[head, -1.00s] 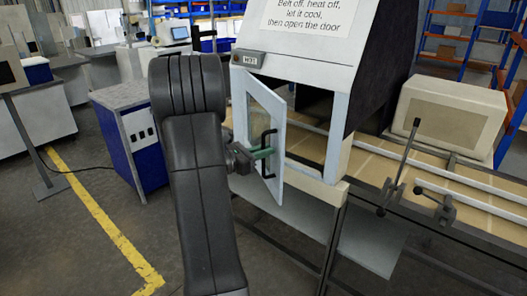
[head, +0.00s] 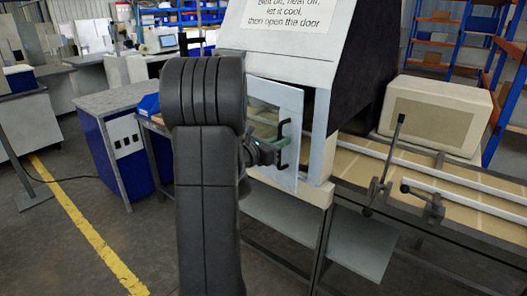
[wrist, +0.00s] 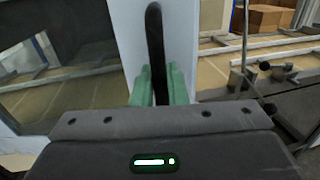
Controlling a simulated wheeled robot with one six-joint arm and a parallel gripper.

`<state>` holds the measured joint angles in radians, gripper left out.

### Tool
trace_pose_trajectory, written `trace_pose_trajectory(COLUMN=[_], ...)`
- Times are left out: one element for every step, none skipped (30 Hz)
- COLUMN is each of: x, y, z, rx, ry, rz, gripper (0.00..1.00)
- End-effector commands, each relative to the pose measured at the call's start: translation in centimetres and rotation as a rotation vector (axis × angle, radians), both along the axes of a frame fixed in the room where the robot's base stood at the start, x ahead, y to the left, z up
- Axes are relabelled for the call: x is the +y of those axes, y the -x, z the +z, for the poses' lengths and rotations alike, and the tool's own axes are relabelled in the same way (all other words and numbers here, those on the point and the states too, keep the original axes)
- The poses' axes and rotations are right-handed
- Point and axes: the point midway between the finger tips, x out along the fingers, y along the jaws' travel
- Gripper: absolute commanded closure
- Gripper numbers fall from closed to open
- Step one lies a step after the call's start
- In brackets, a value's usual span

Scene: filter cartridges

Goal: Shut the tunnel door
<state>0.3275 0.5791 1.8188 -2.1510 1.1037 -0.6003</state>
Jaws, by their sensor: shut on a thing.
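The tunnel door (head: 268,104) is a pale framed panel with a window, on the front of the grey tunnel housing (head: 287,62). It stands ajar, with a narrow dark gap (head: 308,103) between its right edge and the housing frame. My gripper (head: 276,150) is at the door's black bar handle (head: 284,143). In the wrist view the green fingertips (wrist: 162,84) are closed around the handle (wrist: 156,45), one on each side. The door's window (wrist: 70,60) fills the left of that view. My arm hides the door's left edge in the head view.
A conveyor belt (head: 450,190) with rails runs out to the right of the tunnel. Two levers (head: 384,172) stand at its near edge, and a beige box (head: 437,112) sits behind it. A blue cabinet (head: 125,152) stands left of my arm.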

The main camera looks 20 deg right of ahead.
Motion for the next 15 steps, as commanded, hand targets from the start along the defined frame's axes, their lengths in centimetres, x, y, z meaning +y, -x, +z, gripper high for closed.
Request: trace_pose_trajectory(x=[-1.1,-1.7,-2.3,-2.9,-3.4,-4.0,-4.4,-4.9,-5.3,-5.6,-5.9,-6.2,-6.4,-6.6,-6.7], y=[-0.2,-0.4,-0.6,-0.8,-1.0,-1.3,-1.4,-1.6,-1.9,-2.0,-2.1,-2.3,-2.4,-2.5,-2.6], z=[-0.3,-0.2,-0.3,-0.2,-0.2,-0.3,-0.2,-0.2,-0.2,-0.1,-0.1,-0.1,-0.1,-0.1,-0.1], rx=[-0.003,-0.003,-0.003,-0.004,-0.004,-0.003,-0.003,-0.003,-0.003,-0.003,-0.003,-0.003,-0.003,-0.002,-0.002], ry=[0.001,0.002,0.001,0.001,0.001,0.000,0.001,0.001,0.001,0.001,0.001,0.001,0.000,0.000,-0.001], rz=[-0.005,-0.005,-0.004,-0.005,-0.005,-0.004,-0.004,-0.004,-0.003,-0.003,-0.003,-0.003,-0.002,-0.002,-0.002], gripper=[1.00,1.00,1.00,1.00,1.00,1.00,1.00,1.00,1.00,1.00,1.00,1.00,1.00,1.00,1.00])
